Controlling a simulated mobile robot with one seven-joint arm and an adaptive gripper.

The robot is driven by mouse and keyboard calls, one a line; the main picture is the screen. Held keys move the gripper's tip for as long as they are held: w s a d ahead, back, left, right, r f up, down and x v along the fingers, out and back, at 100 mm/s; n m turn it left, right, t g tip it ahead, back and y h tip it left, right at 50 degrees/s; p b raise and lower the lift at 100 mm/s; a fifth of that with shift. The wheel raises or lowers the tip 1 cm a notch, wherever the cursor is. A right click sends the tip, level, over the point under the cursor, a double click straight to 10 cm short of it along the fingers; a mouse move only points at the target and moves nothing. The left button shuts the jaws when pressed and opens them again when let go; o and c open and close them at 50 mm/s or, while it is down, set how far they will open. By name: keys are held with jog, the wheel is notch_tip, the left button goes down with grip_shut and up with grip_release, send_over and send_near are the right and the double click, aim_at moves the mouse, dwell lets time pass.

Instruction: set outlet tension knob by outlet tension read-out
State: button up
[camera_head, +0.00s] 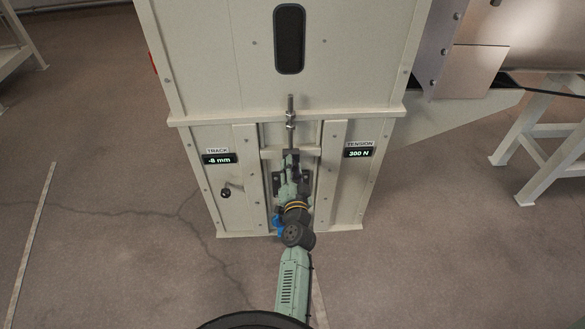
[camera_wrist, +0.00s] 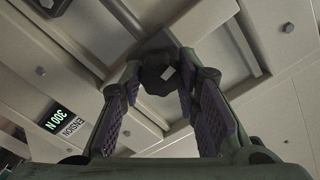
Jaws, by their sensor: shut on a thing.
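The outlet tension knob is a dark knob (camera_wrist: 158,76) between my fingers in the wrist view; in the head view my arm hides it. My gripper (camera_wrist: 160,92) is shut on the knob, with a purple-padded finger on either side. In the head view my gripper (camera_head: 290,160) is at the cabinet front, below a vertical threaded rod (camera_head: 291,115). The outlet tension read-out (camera_head: 359,152) is right of the rod and shows 300 N under a TENSION label. It also shows rotated in the wrist view (camera_wrist: 57,117).
A TRACK read-out (camera_head: 219,158) on the left shows -8 mm. A small crank handle (camera_head: 230,188) sticks out below it. Raised vertical rails (camera_head: 331,165) flank my gripper. A sloping chute and a white stand (camera_head: 545,150) are at the right. The floor left of the cabinet is clear.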

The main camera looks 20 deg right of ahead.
jog(key=o, duration=1.2)
jog(key=v, duration=0.7)
jog(key=shift+s+a, duration=0.1)
jog(key=shift+s, duration=0.15)
